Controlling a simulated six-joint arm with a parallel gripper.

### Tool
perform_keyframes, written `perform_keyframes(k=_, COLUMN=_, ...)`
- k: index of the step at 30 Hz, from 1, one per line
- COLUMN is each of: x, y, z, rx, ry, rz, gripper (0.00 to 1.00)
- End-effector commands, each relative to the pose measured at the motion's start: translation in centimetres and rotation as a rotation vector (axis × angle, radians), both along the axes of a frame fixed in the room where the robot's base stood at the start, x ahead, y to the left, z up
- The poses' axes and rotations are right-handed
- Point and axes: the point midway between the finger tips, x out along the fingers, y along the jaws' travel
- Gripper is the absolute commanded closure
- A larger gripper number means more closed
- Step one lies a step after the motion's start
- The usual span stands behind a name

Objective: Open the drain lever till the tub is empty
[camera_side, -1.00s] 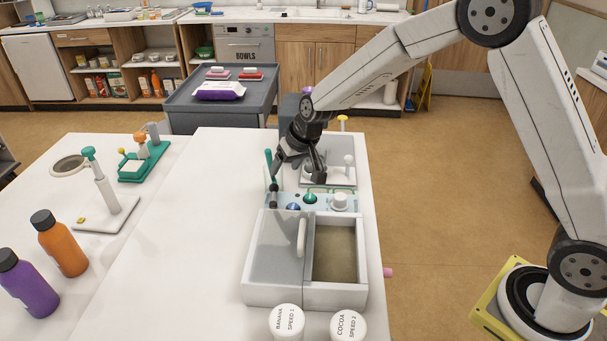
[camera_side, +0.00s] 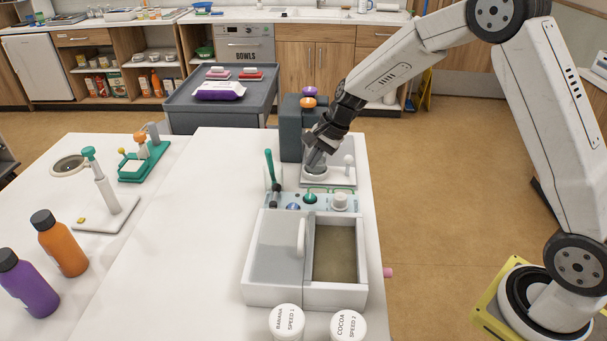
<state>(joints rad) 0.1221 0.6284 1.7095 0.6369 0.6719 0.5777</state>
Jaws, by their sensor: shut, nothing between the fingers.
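A white two-part tub (camera_side: 248,285) stands at the front of the white table. Its left half has a translucent cover (camera_side: 275,250) with a white handle; its right half shows brownish contents (camera_side: 334,255). A green-handled lever (camera_side: 269,163) stands nearly upright behind the tub, at the left of a control panel (camera_side: 324,202). A small white-knobbed lever (camera_side: 348,161) stands at the back right. I cannot tell which is the drain lever. My gripper (camera_side: 316,168) is shut and empty, pointing down over a white fixture behind the panel, right of the green lever and partly hiding that fixture.
A dark block with purple and orange knobs (camera_side: 291,140) stands just behind my gripper. A pink knob (camera_side: 388,272) sticks out at the table's right edge. Two white-lidded jars (camera_side: 287,318) stand in front of the tub.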

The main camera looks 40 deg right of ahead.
Motion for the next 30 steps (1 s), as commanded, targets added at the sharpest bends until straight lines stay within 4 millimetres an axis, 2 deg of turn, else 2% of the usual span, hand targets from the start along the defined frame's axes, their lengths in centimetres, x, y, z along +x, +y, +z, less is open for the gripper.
perform_keyframes(k=6, x=-0.5, y=-2.6, z=0.9, rx=0.254, ry=0.181, rz=-0.4, gripper=1.0)
perform_keyframes(k=12, x=-0.6, y=-4.0, z=1.7, rx=0.424, ry=0.304, rz=-0.639, gripper=1.0)
perform_keyframes(k=22, x=-0.6, y=-4.4, z=2.1, rx=0.486, ry=0.352, rz=-0.72, gripper=1.0)
perform_keyframes(k=30, x=-0.3, y=-3.8, z=1.2, rx=0.484, ry=0.353, rz=-0.717, gripper=1.0)
